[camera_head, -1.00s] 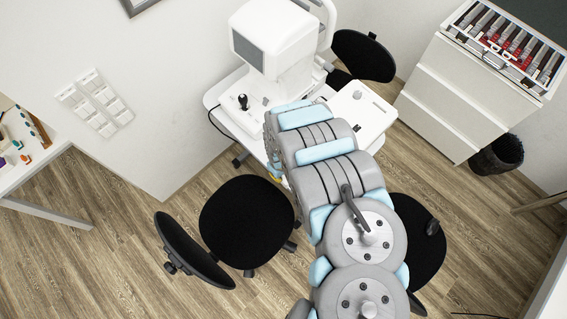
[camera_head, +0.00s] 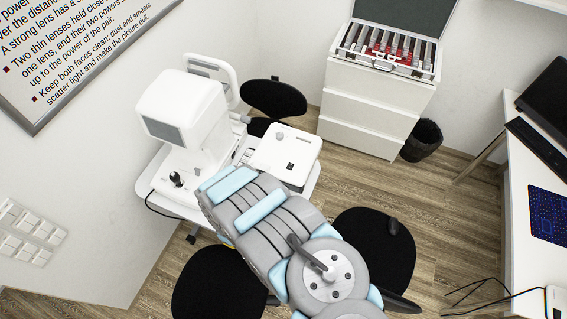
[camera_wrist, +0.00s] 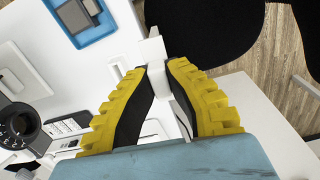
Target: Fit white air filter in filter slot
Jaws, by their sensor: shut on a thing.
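In the wrist view my gripper (camera_wrist: 156,68), with yellow and black fingers, is shut on a small white piece (camera_wrist: 152,49) that looks like the white air filter. The piece sticks out past the fingertips over the white table (camera_wrist: 262,98). Its lower part lies between the fingers. In the head view my arm hides the gripper and the piece. I cannot make out the filter slot in either view.
A white eye-test machine (camera_head: 190,115) and a white box-shaped device (camera_head: 286,155) stand on the table. In the wrist view a blue tray (camera_wrist: 112,22) and a dark dial (camera_wrist: 18,124) are to the left. Black chairs (camera_head: 375,250) stand close by. A lens case (camera_head: 388,52) tops the drawers.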

